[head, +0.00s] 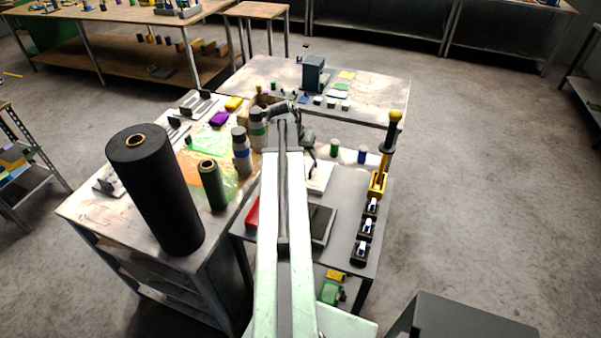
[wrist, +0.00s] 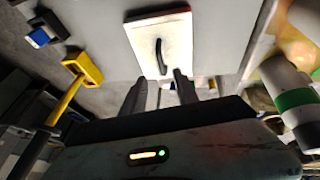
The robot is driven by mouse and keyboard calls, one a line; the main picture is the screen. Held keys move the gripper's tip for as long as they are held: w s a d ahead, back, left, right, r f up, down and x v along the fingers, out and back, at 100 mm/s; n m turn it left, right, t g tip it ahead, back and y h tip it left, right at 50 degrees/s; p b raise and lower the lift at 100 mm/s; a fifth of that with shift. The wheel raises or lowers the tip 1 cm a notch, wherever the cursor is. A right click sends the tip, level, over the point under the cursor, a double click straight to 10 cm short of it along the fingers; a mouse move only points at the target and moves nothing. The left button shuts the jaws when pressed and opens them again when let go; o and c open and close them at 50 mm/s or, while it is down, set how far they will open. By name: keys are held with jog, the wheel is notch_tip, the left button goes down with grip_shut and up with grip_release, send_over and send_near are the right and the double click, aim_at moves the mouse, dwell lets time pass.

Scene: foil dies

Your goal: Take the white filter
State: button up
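The white filter appears to be a flat white panel (wrist: 172,30) with a thin reddish edge, lying on the grey table in the wrist view. A dark curved strip, like a handle, shows on its middle. The panel also shows in the head view (head: 322,177), partly hidden by my arm. The fingertips point at the panel's near edge and the dark strip. I cannot tell whether they touch. In the head view my gripper (head: 309,148) is over the table near the panel.
A yellow-and-black upright tool (head: 379,183) and several small black holders (head: 366,226) line the table's right side. Bottles (head: 241,152), a green roll (head: 212,186) and a large black roll (head: 158,190) stand left of my arm. A dark tray (head: 322,223) lies nearer.

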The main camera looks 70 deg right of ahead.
jog(key=b, duration=0.8)
send_near(311, 164)
jog(key=s+f, duration=0.1)
jog(key=f, duration=0.1)
jog(key=s+a+f, duration=0.1)
jog(key=s+f, duration=0.1)
jog(key=shift+s+a, duration=0.15)
jog(key=shift+s, duration=0.15)
jog(key=shift+r+p, duration=0.15)
jog(key=shift+p, duration=0.25)
grip_shut()
